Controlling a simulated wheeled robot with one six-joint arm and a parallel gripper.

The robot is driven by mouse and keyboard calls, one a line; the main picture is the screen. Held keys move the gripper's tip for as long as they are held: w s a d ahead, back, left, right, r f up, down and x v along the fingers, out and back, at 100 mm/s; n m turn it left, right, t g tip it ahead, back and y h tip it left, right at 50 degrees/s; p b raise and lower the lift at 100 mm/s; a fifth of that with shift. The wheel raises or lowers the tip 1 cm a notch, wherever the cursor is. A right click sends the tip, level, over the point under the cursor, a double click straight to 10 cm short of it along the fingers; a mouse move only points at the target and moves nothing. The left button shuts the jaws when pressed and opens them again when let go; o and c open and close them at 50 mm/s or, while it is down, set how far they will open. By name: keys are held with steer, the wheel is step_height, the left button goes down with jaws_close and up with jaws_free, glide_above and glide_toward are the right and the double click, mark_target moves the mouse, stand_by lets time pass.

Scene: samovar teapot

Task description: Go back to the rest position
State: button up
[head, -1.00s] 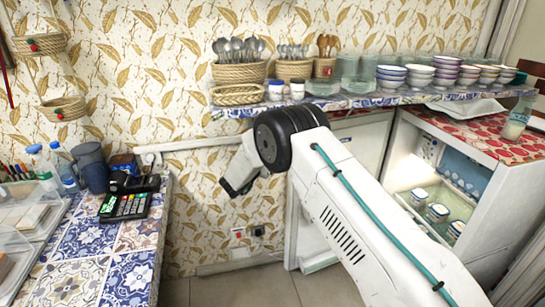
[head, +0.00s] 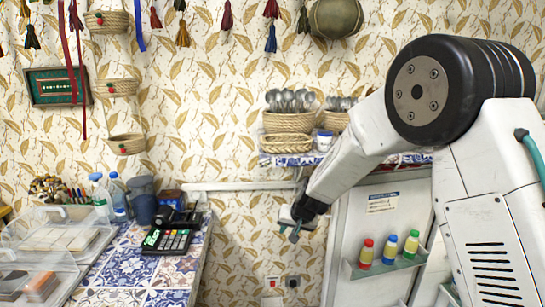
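My arm fills the right side of the head view, with its white links and a large black joint raised in front of the shelf and fridge. My gripper (head: 291,229) hangs at the lower end of the forearm, pointing down, in front of the patterned wall and left of the open fridge door. Its fingers are small and dark here, and I cannot tell whether they are open or shut. I see no object hanging from it. No samovar or teapot shows.
A tiled counter (head: 141,268) at left holds a card terminal (head: 168,241), bottles and clear boxes (head: 55,232). A tiled shelf (head: 292,160) bears baskets of spoons (head: 288,122). The open fridge door (head: 381,215) holds three coloured bottles (head: 390,249). Wall baskets hang at upper left.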

steer(key=s+d+r+g+h, duration=0.1)
steer(key=s+d+r, duration=0.5)
steer(key=s, duration=0.9)
steer(key=s+d+r+g+h, duration=0.1)
steer(key=s+d+r, duration=0.6)
steer(key=s, duration=0.8)
steer(key=s+d+r+g+h, duration=0.1)
steer(key=s+d+r, duration=0.6)
steer(key=s, duration=0.9)
steer(key=shift+d+n+g, duration=0.3)
steer(key=shift+d+g, duration=0.25)
steer(key=shift+g, duration=0.05)
steer(key=shift+w, duration=0.1)
